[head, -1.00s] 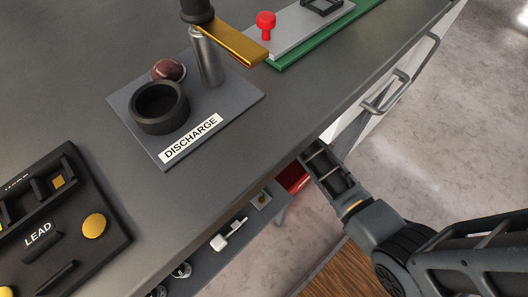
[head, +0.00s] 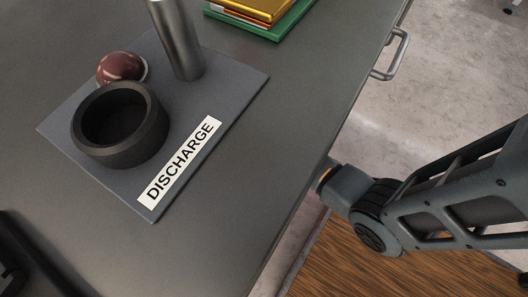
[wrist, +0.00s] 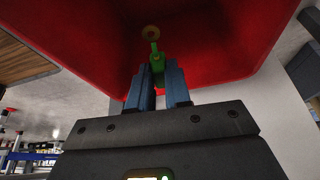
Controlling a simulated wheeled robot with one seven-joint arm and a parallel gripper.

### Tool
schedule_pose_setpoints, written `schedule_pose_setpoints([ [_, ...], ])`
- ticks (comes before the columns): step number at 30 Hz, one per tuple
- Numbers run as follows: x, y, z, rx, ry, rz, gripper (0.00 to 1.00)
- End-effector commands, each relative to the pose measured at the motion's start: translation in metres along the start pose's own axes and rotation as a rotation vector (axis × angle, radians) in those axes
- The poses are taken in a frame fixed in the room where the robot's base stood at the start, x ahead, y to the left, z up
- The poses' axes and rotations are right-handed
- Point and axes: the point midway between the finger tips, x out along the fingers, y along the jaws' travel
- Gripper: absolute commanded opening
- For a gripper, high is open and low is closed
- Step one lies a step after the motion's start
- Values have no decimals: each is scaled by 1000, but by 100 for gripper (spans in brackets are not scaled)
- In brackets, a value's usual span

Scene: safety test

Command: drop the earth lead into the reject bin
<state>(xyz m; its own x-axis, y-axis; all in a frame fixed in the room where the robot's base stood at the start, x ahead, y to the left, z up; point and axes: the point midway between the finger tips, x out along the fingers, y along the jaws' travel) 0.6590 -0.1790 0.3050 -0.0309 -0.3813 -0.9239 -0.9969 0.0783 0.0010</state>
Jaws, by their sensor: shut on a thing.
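In the wrist view my gripper (wrist: 158,74) has its two blue fingers closed on a small green piece, the earth lead (wrist: 156,60), with a brass-coloured ring at its far end. The lead sticks out past the fingertips. Behind it the red walls of the reject bin (wrist: 215,45) fill the upper part of the view, and the lead and ring show against this red surface. I cannot tell how deep they are within the bin. In the head view the gripper and bin are hidden below the bench edge; only my arm shows at the right.
A wooden surface (head: 375,265) lies below.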

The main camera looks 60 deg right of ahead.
Motion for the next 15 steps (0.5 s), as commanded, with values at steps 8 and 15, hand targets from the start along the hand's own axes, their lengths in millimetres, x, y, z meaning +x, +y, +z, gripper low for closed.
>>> schedule_pose_setpoints([
  [8, 10, 0, 4, 0, 0, -1, 0],
  [15, 9, 0, 4, 0, 0, -1, 28],
])
